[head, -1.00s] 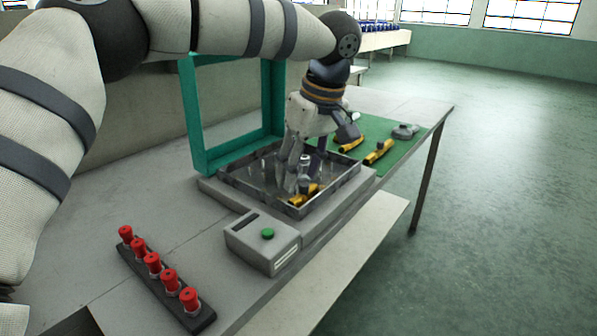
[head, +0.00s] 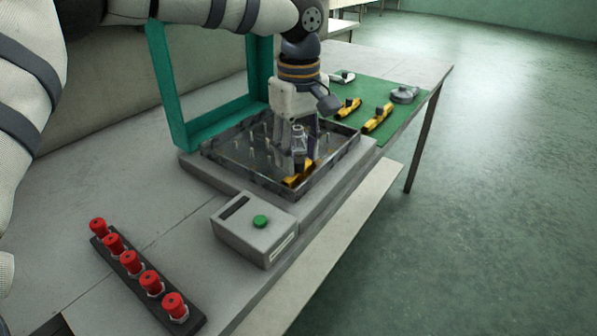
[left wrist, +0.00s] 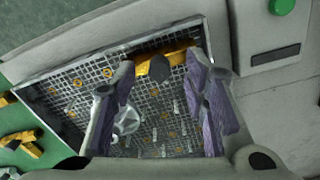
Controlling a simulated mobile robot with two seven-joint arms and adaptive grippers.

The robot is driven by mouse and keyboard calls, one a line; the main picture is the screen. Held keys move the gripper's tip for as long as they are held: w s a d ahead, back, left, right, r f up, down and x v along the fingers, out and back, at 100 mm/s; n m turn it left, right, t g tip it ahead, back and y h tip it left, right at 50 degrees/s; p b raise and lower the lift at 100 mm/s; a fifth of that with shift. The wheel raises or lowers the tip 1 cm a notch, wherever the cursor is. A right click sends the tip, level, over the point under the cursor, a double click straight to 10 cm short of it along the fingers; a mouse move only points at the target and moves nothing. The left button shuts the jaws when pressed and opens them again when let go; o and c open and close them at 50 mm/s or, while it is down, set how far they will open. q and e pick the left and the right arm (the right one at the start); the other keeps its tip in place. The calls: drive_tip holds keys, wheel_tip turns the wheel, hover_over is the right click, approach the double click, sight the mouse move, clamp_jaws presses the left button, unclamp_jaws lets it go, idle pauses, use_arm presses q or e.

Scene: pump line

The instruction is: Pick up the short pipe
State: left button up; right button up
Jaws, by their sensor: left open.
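A yellow pipe piece with a dark part on it (head: 299,174) lies in the mesh-floored tray (head: 235,177), near its front right wall. It also shows in the left wrist view (left wrist: 172,64), just beyond and between the fingertips. I cannot tell for sure whether it is the short pipe. My left gripper (head: 293,160) points down into the tray, open and with nothing visibly held. In the left wrist view the gripper (left wrist: 163,78) has its fingers wide apart. A silver fitting (head: 299,139) stands close to the fingers. My right gripper is not in view.
Two yellow pipe pieces (head: 378,118) and grey parts (head: 404,94) lie on a green mat (head: 378,92) behind the tray. A teal frame (head: 168,85) stands at its left. A button box (head: 255,228) and a rack of red-capped parts (head: 150,283) are in front.

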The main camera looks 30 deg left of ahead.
use_arm(q)
drive_tip(key=shift+f, duration=0.55)
clamp_jaws()
drive_tip(key=shift+r, duration=0.15)
